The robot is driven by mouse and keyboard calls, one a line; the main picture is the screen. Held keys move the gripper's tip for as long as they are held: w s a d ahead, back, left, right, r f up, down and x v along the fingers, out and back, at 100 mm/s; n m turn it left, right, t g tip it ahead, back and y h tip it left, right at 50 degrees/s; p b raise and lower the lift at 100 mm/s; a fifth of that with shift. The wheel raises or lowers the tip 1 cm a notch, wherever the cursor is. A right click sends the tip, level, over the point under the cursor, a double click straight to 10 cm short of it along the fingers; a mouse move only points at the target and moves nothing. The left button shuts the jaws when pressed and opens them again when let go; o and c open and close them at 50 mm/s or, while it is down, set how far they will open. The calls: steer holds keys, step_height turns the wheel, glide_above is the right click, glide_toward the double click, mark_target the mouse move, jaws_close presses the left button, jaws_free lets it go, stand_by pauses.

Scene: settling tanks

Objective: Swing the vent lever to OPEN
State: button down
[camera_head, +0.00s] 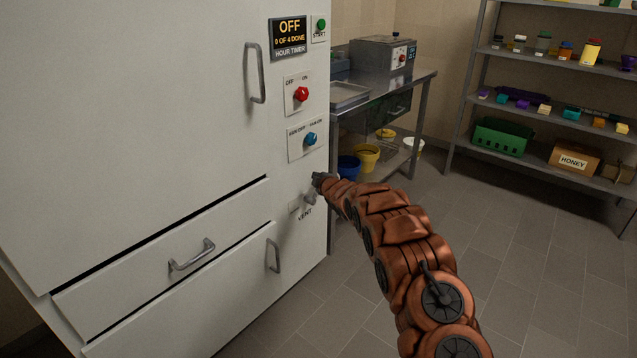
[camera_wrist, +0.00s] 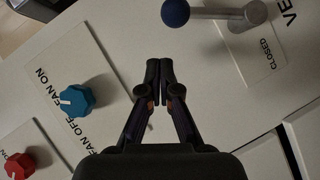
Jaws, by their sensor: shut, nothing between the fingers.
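The vent lever (camera_wrist: 222,14) is a grey bar with a dark blue ball knob (camera_wrist: 175,12) at its free end. In the wrist view it runs left from its pivot at the top, over a plate (camera_wrist: 262,68) marked CLOSED. No OPEN mark shows there. In the head view the lever (camera_head: 310,198) is small, above the VENT label, on the white cabinet's lower right front. My gripper (camera_wrist: 158,66) is shut and empty. In the wrist view its tips are just below the ball knob, apart from it in the picture. In the head view my gripper (camera_head: 318,180) is beside the lever, partly hiding it.
A blue knob (camera_head: 310,139) and a red knob (camera_head: 301,94) sit above on the cabinet front. Drawer handles (camera_head: 192,255) stick out at lower left. A steel table (camera_head: 425,80) stands behind, shelves (camera_head: 545,65) at right. The tiled floor at right is clear.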

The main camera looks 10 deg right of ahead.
steer(key=r+v, duration=0.1)
steer(key=v, duration=0.8)
steer(key=shift+s+d+r, duration=0.15)
steer(key=shift+d+r, duration=0.1)
steer(key=shift+d, duration=0.1)
